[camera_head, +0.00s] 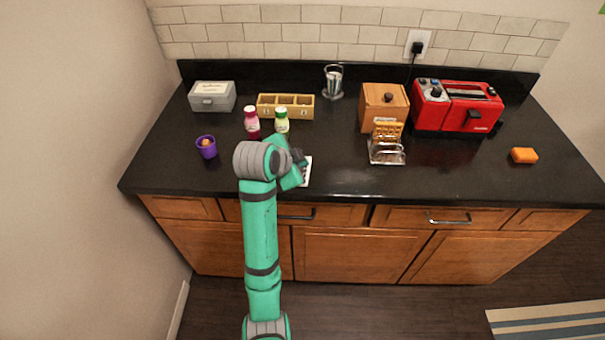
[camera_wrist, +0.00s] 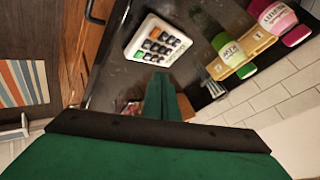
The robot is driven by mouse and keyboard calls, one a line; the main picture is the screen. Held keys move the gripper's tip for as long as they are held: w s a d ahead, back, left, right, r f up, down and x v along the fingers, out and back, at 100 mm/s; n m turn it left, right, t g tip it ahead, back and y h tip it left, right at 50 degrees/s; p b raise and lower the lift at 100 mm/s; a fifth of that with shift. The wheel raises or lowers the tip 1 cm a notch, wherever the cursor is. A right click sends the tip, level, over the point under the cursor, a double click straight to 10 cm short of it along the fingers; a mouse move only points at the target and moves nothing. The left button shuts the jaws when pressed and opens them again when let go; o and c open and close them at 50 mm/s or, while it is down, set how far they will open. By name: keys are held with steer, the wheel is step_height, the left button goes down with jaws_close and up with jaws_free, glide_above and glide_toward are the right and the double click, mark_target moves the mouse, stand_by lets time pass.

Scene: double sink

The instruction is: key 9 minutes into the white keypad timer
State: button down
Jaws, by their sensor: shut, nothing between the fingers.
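The white keypad timer (camera_head: 307,171) lies on the black counter near its front edge, mostly hidden behind my arm in the head view. In the wrist view the timer (camera_wrist: 137,51) shows whole, with rows of dark keys, an orange key and a green key. The markings on the keys are too small to read. My gripper (camera_wrist: 160,78) is shut and empty, its fingertips just below the timer in the wrist picture. I cannot tell their height above the counter, but they do not cover any key there. In the head view the gripper (camera_head: 299,158) is beside the timer, partly hidden.
A pink bottle (camera_head: 252,123) and a green-labelled bottle (camera_head: 282,121) stand close behind my gripper. A wooden organiser (camera_head: 285,99) is behind them. A purple cup (camera_head: 206,149) is left; a toast rack (camera_head: 386,153) and red toaster (camera_head: 457,114) are right. The counter between timer and rack is clear.

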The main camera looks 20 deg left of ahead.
steer(key=shift+f, duration=0.85)
steer(key=shift+f, duration=0.2)
stand_by(1.4)
steer(key=shift+f, duration=0.2)
steer(key=shift+f, duration=0.3)
stand_by(0.6)
steer(key=shift+r, duration=0.75)
steer(key=shift+r, duration=2.5)
